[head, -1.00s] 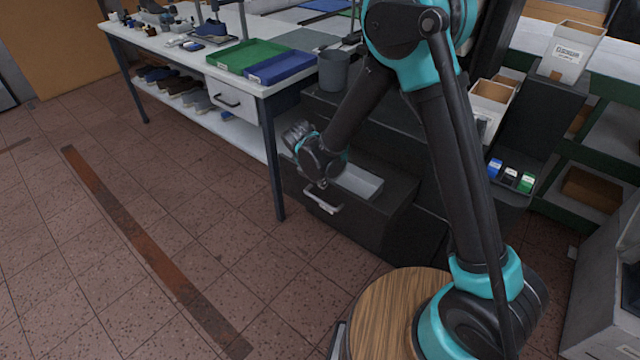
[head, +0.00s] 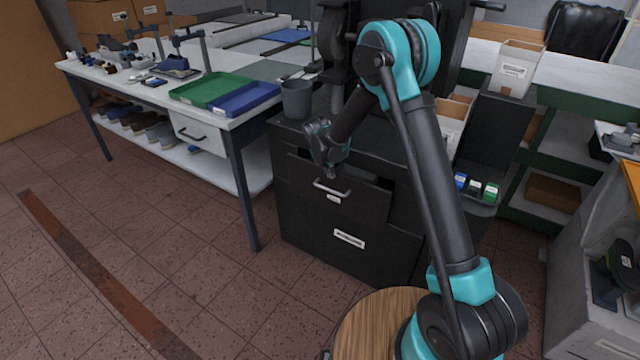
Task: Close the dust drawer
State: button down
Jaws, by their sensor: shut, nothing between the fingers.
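The dust drawer (head: 362,203) is the upper drawer of a dark cabinet below the bench machine. Its black front carries a silver bar handle (head: 331,188) and a small pale label. My gripper (head: 331,172) is shut and empty, pointing down at the top of the drawer front, just above the handle. Whether it touches the front is unclear. My wrist hides part of the drawer's upper edge.
A lower labelled panel (head: 349,238) is below the drawer. A white workbench (head: 150,95) with a green tray (head: 210,89) and blue tray (head: 246,98) stands left. A grey bin (head: 297,100) sits on the cabinet top. The floor in front is clear.

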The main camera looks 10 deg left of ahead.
jog(key=shift+w+d, duration=0.3)
jog(key=shift+w, duration=0.45)
jog(key=shift+w+d, duration=0.35)
jog(key=shift+w, duration=0.35)
jog(key=shift+w+d, duration=0.3)
jog(key=shift+w, duration=0.45)
jog(key=shift+w, duration=0.1)
